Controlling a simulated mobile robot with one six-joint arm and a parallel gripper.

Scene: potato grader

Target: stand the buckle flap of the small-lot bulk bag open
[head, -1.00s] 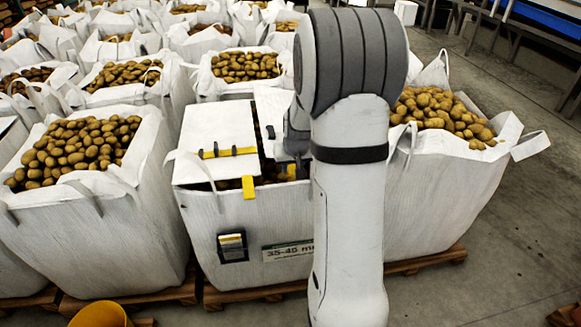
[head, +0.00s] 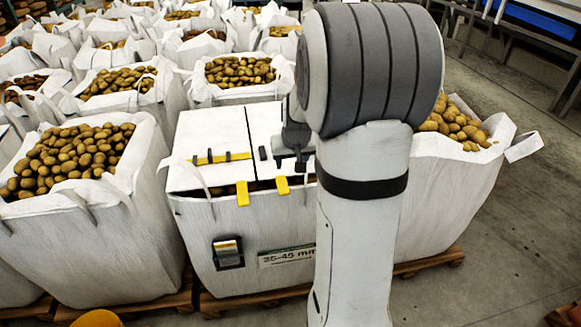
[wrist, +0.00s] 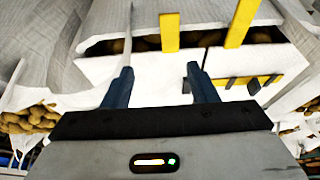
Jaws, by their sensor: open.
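The small-lot bulk bag (head: 215,225) is white, with a pouch and a "35-45 mm" label on its front. Two white flaps lie across its top. The left flap (head: 215,130) has a yellow strip with dark clips (head: 222,157); the right flap (head: 266,120) has small dark fittings. I cannot tell which is the buckle flap. Two yellow tabs (head: 242,193) (head: 282,186) hang at the front edge; they also show in the wrist view (wrist: 169,32) (wrist: 240,24). My gripper (wrist: 160,68) is open and empty over the right flap; my arm partly hides that flap.
Potatoes show in a narrow gap between the flaps' front edges and the bag's front wall. Full open bags stand left (head: 75,155), behind (head: 238,72) and right (head: 455,125). Clear floor (head: 510,220) lies at the right.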

